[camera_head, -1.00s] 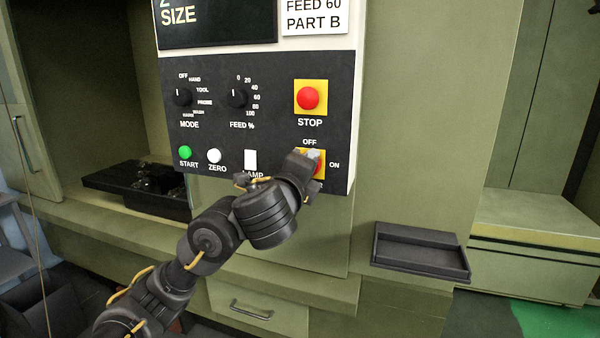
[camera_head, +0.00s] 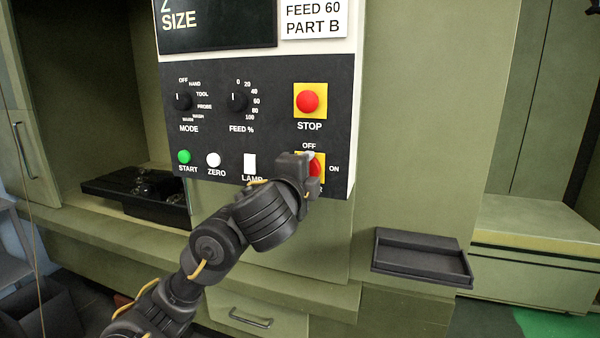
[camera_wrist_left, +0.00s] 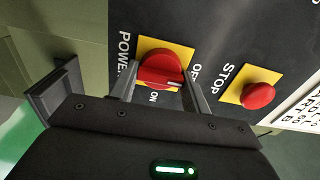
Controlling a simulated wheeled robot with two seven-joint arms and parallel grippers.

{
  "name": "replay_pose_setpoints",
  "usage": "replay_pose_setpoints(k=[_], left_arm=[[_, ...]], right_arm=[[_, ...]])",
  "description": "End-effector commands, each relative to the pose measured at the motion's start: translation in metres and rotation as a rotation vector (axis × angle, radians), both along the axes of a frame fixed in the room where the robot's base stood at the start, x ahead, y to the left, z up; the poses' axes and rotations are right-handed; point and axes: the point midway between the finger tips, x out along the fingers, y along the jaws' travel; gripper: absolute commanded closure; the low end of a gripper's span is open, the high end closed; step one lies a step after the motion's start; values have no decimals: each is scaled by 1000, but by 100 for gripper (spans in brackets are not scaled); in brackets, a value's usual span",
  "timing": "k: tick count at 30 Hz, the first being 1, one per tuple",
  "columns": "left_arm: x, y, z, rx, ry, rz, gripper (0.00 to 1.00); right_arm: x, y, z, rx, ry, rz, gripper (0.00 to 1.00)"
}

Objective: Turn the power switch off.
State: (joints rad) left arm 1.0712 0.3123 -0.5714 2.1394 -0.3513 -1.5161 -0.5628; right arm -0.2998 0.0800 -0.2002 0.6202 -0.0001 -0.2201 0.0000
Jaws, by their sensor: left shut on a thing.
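The power switch is a red rotary knob (camera_head: 316,167) on a yellow plate at the lower right of the black control panel, partly hidden by my gripper in the head view. OFF is printed above it and ON to its right. In the left wrist view the red knob (camera_wrist_left: 158,69) shows a white mark pointing between the OFF and ON labels. My left gripper (camera_head: 306,166) is at the switch. In the left wrist view its fingers (camera_wrist_left: 162,88) lie on either side of the knob, shut on it. My right gripper is not in view.
The red STOP button (camera_head: 308,101) sits just above the switch. The START (camera_head: 184,157) and ZERO (camera_head: 214,160) buttons and LAMP switch (camera_head: 250,163) are to the left. A dark tray (camera_head: 421,274) juts out at lower right.

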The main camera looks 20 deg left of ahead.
Motion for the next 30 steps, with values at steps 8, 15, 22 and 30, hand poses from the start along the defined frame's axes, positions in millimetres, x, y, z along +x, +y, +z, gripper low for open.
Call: replay_pose_setpoints(k=[8,15,22,30], left_arm=[[0,0,0,-3,1,1,41],[0,0,0,-1,1,0,33],[-11,-1,0,-2,1,-4,33],[-63,3,1,-3,-2,-4,33]], right_arm=[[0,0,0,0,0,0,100],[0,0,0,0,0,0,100],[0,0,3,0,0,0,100],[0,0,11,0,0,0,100]])
